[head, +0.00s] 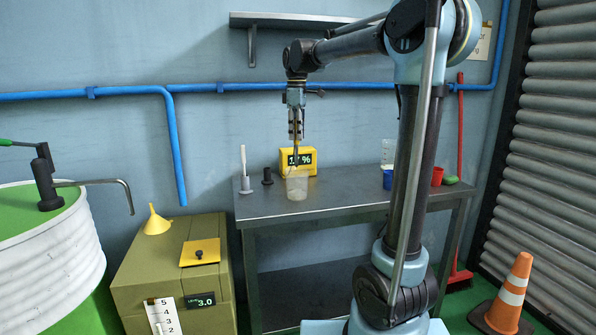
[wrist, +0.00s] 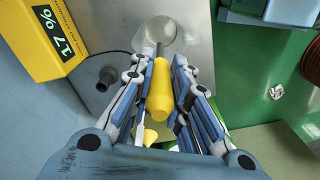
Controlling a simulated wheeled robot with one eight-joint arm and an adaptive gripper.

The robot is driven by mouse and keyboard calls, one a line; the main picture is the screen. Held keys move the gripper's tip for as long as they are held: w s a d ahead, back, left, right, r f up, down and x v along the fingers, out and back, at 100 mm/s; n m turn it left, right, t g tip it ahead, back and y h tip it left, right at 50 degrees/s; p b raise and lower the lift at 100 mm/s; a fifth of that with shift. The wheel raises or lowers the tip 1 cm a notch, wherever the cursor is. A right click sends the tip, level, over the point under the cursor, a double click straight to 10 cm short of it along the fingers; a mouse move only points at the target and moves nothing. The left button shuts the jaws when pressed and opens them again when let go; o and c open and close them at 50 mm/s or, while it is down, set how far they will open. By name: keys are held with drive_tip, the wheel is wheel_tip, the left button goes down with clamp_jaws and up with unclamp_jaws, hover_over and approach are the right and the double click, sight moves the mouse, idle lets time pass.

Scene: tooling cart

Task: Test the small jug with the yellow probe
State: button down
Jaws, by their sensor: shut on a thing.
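My gripper (head: 296,134) is above the steel cart, pointing down. In the wrist view my gripper (wrist: 161,66) is shut on the yellow probe (wrist: 160,92), whose thin metal rod points away from me. The small clear jug (head: 297,187) stands upright near the cart's front edge, directly below my gripper. In the wrist view the rod's end lies over the jug (wrist: 172,30); it appears inside the mouth, but its depth is unclear. The yellow tester box (head: 312,160) stands behind the jug. Its display reads 17 % in the wrist view (wrist: 50,32).
A black holder (head: 267,177) and a white-handled tool (head: 243,168) stand left of the jug. A wall shelf (head: 290,20) hangs above.

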sight(297, 144)
drive_tip(key=shift+r, duration=1.5)
idle(1.2)
